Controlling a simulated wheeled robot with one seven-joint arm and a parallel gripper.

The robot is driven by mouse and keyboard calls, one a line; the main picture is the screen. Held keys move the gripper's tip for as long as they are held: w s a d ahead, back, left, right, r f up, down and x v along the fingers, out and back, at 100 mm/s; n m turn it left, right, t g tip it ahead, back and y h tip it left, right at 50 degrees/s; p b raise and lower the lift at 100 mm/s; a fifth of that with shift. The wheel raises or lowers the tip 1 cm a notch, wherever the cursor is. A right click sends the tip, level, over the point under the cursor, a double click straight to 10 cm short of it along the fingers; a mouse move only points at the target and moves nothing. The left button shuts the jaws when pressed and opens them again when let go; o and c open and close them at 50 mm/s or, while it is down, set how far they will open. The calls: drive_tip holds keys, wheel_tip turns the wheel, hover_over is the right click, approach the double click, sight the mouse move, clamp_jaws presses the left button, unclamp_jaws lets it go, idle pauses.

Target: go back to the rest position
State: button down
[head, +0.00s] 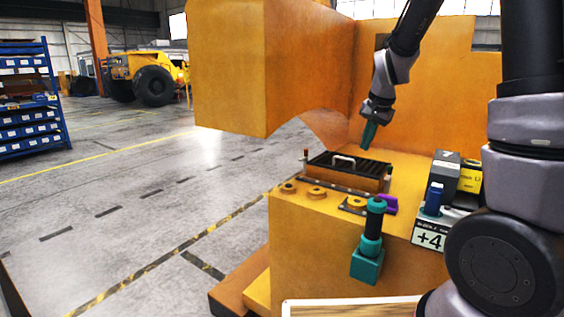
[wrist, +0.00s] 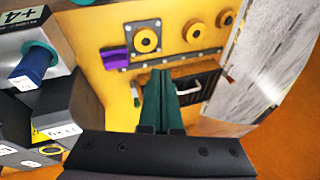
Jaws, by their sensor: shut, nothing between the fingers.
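My gripper (head: 369,138) hangs above the orange casting's ledge (head: 310,228) in the head view, with its fingers pointing down. Its green fingers are together and hold nothing. In the wrist view my gripper (wrist: 160,74) also shows shut and empty. Below and near it is a black slatted tray with a light handle (head: 343,160), set on the ledge. The fingers look clear of it. In the wrist view they cover part of the black tray (wrist: 207,84).
A teal and black post (head: 372,240) stands at the ledge's front edge, by a purple piece (head: 388,204) and round orange bosses (head: 317,193). Blocks, one marked +4 (head: 429,238), stand right. Tall orange casting walls (head: 440,90) rise behind. Open floor (head: 120,190) lies left.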

drive_tip(key=s+r+n+t, duration=0.1)
drive_tip(key=s+r, duration=0.3)
drive_tip(key=s, duration=0.4)
drive_tip(key=s+r+n, duration=0.2)
drive_tip(key=s+r, duration=0.3)
drive_tip(key=s, duration=0.3)
drive_tip(key=s+r+n+t+y, duration=0.1)
drive_tip(key=s+r, duration=0.4)
drive_tip(key=s, duration=0.3)
drive_tip(key=shift+t, duration=0.3)
drive_tip(key=shift+d+r, duration=0.1)
